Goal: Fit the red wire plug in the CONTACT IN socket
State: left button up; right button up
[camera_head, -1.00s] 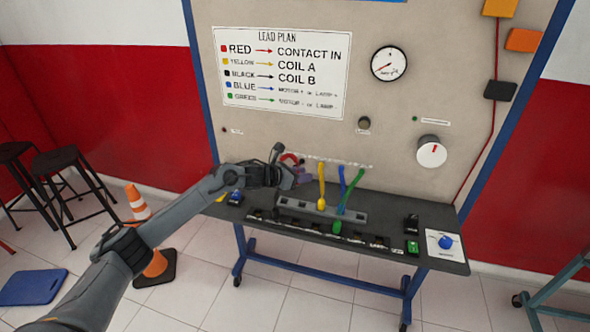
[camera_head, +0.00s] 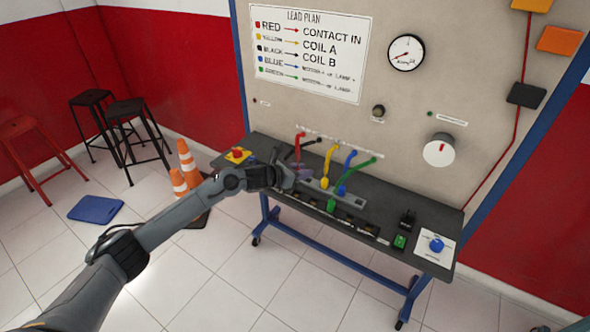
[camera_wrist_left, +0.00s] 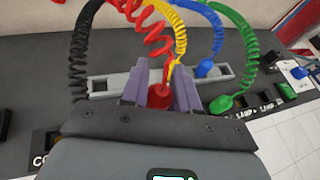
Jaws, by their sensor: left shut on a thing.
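My left gripper (camera_head: 297,175) is over the left part of the bench. In the left wrist view its purple fingers (camera_wrist_left: 182,88) are shut on the red plug (camera_wrist_left: 159,96), whose coiled red wire (camera_wrist_left: 150,38) rises from it. The red wire (camera_head: 298,141) also shows in the head view, coming from the panel. A row of dark sockets runs along the bench front. My right gripper is not in view.
A grey slotted rack (camera_wrist_left: 222,84) lies behind the sockets. Yellow (camera_head: 325,183), blue (camera_wrist_left: 205,68) and green (camera_wrist_left: 221,104) plugs stand near it, and a black coiled wire (camera_wrist_left: 80,45) hangs close left of the gripper. A red button on a yellow base (camera_head: 237,154) sits at the bench's left end.

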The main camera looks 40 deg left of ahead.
aim_at(300, 191)
pick_arm(q)
jog(key=shift+a, duration=0.35)
jog(key=shift+a+f, duration=0.1)
jog(key=shift+f, duration=0.15)
jog(key=shift+d+f+b, duration=0.25)
jog(key=shift+f+b, duration=0.35)
jog(key=shift+f, duration=0.05)
notch_tip(300, 191, down, 2)
jog(key=shift+a+b, duration=0.1)
jog(key=shift+b, duration=0.5)
jog(key=shift+f+b, duration=0.55)
jog(key=shift+f, duration=0.1)
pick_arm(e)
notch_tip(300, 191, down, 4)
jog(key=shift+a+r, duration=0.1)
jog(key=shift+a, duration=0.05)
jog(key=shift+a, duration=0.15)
pick_arm(q)
jog(key=shift+f+b, duration=0.35)
jog(key=shift+b, duration=0.1)
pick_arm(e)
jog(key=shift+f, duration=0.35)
pick_arm(q)
jog(key=shift+f+b, duration=0.5)
jog(key=shift+f, duration=0.05)
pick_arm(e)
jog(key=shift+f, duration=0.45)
